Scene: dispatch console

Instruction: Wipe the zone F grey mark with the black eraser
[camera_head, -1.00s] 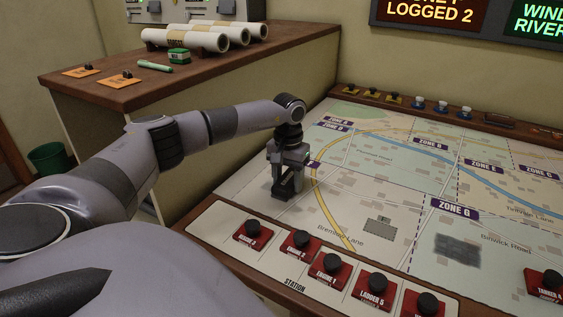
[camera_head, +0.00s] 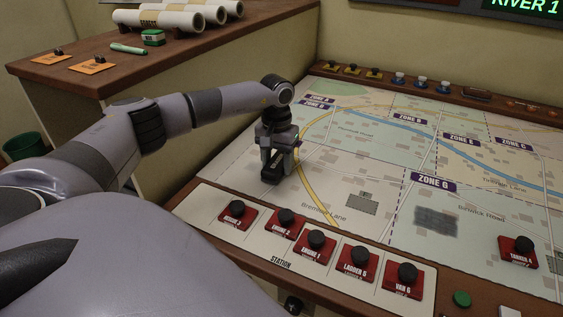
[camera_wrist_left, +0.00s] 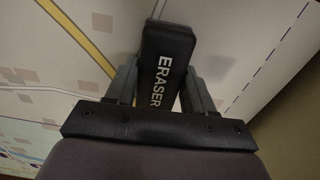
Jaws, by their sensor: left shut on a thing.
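My left gripper (camera_head: 276,160) is shut on the black eraser (camera_head: 270,176), over the left part of the map board. In the left wrist view the eraser (camera_wrist_left: 165,62), lettered ERASER, sits between the two fingers. I cannot tell if it touches the board. A small grey hatched patch (camera_head: 361,204) lies on the board to the right of the gripper, in the same panel. A larger dark grey smudge (camera_head: 436,221) lies farther right, below the label ZONE G (camera_head: 433,181). I cannot read a ZONE F label. My right gripper is not in view.
Red station blocks with black knobs (camera_head: 316,240) line the near edge. Another red block (camera_head: 518,250) stands on the board at right. Yellow and blue-white pieces (camera_head: 398,80) line the far edge. A wooden cabinet (camera_head: 100,78) stands at left.

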